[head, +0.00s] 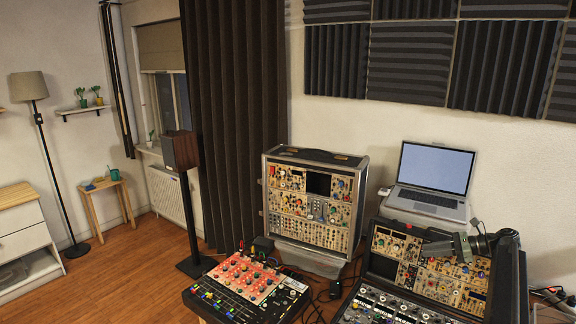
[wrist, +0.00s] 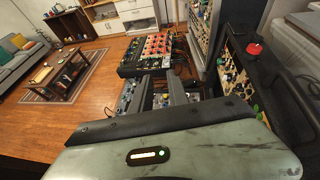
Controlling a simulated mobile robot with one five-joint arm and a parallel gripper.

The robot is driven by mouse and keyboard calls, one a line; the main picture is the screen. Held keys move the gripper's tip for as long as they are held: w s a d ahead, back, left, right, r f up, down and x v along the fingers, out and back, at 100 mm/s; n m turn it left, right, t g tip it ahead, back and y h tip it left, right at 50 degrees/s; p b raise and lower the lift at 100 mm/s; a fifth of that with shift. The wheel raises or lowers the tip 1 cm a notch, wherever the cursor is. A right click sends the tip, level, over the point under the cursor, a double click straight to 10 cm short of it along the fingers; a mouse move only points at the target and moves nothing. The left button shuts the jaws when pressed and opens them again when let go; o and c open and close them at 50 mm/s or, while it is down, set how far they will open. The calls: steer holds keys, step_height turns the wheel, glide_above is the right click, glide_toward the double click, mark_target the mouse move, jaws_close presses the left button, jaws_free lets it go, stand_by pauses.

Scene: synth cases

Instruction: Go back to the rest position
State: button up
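My gripper (wrist: 161,92) shows in the wrist view beyond its grey-green housing. Its two dark fingers stand apart, with a gap between them and nothing seen held in it. In the head view my gripper (head: 436,247) and a grey-green part of my arm are at the right, in front of the synth case (head: 428,268) with the open lid. I cannot tell whether it touches the case.
A red-and-black mixer (head: 246,288) sits in front of a tall synth case (head: 313,205). A laptop (head: 434,176) stands open behind the right case. A speaker on a stand (head: 180,150) is left. Wooden floor (head: 130,270) is clear at left.

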steer(key=s+a+f+n+g+h+b, duration=0.1)
steer(key=a+f+n+g, duration=0.15)
steer(key=a, duration=1.05)
steer(key=s+a+f+n+g+b, duration=0.15)
steer(key=a+f, duration=0.25)
steer(key=a, duration=0.8)
steer(key=s+a+f+n+g+h+b, duration=0.1)
steer(key=s+a+f+n+h, duration=0.1)
steer(key=s+a+f, duration=0.3)
steer(key=s+a+f+n+g+h, duration=0.1)
steer(key=s+a+n, duration=0.15)
steer(key=a, duration=0.45)
steer(key=s+a+f+n+h+b, duration=0.1)
steer(key=s+a+f+n+h, duration=0.35)
steer(key=s, duration=0.45)
steer(key=s+d+f+n+h, duration=0.2)
steer(key=s+d+n+h, duration=0.2)
steer(key=d+n, duration=0.3)
steer(key=s+n, duration=0.1)
steer(key=n, duration=0.1)
steer(key=shift+s+d+f+n, duration=0.3)
steer(key=shift+s+f, duration=0.05)
steer(key=shift+f, duration=0.05)
